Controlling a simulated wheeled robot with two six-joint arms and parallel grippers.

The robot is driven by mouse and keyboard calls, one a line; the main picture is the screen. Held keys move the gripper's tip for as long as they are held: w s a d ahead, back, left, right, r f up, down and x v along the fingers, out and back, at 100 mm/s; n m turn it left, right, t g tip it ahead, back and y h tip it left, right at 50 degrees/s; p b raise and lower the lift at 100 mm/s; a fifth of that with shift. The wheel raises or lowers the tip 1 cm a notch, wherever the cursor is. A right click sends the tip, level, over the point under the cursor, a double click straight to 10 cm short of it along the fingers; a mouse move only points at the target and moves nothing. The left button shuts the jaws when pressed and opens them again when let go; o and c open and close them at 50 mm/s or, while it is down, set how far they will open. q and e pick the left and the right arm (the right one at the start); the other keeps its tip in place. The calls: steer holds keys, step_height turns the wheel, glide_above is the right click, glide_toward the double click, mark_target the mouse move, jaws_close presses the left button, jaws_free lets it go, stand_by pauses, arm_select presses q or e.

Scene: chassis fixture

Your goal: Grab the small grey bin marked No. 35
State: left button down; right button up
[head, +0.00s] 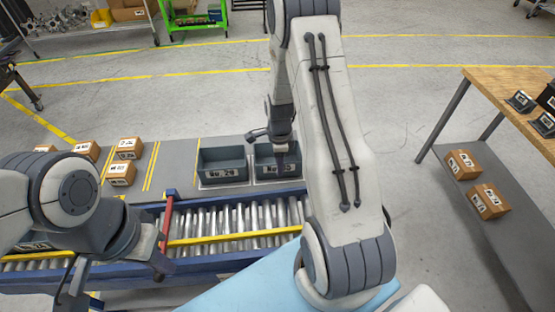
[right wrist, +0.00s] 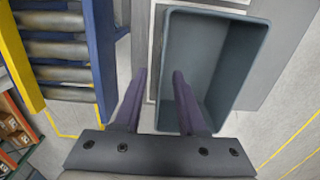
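Two small grey bins stand side by side on the grey shelf behind the roller conveyor. The right bin (head: 266,162) has a white label partly covered by my right gripper, so I cannot read its full number. The left bin (head: 222,160) has a label that looks like No. 29. My right gripper (head: 270,146) is open above the right bin. In the right wrist view its fingers (right wrist: 158,75) point at a bin (right wrist: 215,60), one on each side of its near wall; contact cannot be told. My left gripper (head: 115,278) appears open and empty over the conveyor's left part.
The roller conveyor (head: 232,217), with blue rails, yellow strips and a red bar (head: 167,222), runs in front of the bins. Several cardboard boxes (head: 121,174) are at the left. A wooden-topped table (head: 500,90) stands at the right, with boxes (head: 488,200) on its lower shelf.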

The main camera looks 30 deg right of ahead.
steer(key=shift+f, duration=0.15)
jaws_close()
stand_by(1.4)
